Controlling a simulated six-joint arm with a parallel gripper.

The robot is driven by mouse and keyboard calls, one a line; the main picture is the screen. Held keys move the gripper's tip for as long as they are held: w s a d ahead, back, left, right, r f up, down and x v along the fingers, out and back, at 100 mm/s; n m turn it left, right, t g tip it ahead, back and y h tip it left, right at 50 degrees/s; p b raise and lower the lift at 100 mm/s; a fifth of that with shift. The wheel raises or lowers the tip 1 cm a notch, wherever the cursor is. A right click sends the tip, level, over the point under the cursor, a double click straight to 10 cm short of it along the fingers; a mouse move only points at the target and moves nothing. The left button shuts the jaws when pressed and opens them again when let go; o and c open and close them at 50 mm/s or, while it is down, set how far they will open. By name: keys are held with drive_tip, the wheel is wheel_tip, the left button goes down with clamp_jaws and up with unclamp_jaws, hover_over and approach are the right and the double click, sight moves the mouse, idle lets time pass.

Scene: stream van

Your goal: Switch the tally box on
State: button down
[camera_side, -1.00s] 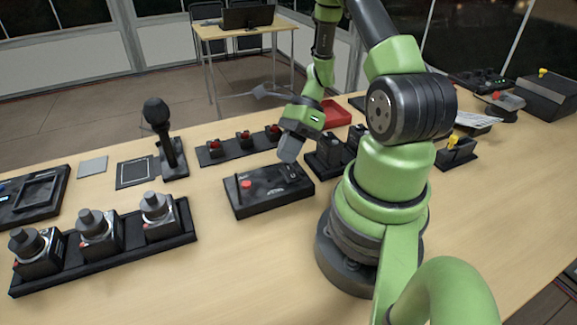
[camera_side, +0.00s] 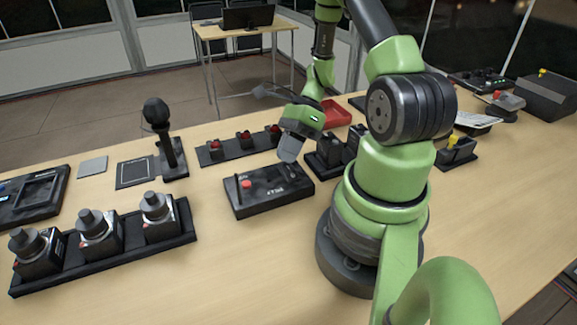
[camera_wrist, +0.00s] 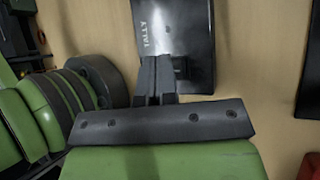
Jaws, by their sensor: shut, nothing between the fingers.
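The tally box (camera_side: 262,200) is a flat black box on the table, with a red button or lamp (camera_side: 246,184) towards its left end. In the wrist view the black box (camera_wrist: 196,28) shows its white TALLY lettering and a small dark switch-like part (camera_wrist: 181,68) close to the fingers. My gripper (camera_side: 289,155) is shut and empty, pointing down over the far right part of the box. In the wrist view its fingertips (camera_wrist: 157,62) are together beside the switch-like part. I cannot tell whether they touch it, or which way it is set.
A row of red-topped switches (camera_side: 243,141) lies behind the box. Dark blocks (camera_side: 328,152) stand close to its right. A microphone (camera_side: 160,125) stands to the left, with a panel of several large knobs (camera_side: 100,235) at front left. The table front (camera_side: 245,275) is clear.

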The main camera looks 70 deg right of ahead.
sight(289, 169)
drive_tip(key=shift+f, duration=0.1)
drive_tip(key=shift+f, duration=0.3)
drive_tip(key=shift+d+f, duration=0.1)
drive_tip(key=shift+f, duration=0.2)
idle(0.6)
idle(0.4)
drive_tip(key=shift+r, duration=0.75)
drive_tip(key=shift+s+a+r, duration=0.15)
drive_tip(key=shift+r, duration=1.1)
drive_tip(key=shift+s+a+r, duration=0.1)
drive_tip(key=shift+a+r, duration=0.05)
drive_tip(key=shift+r, duration=1.05)
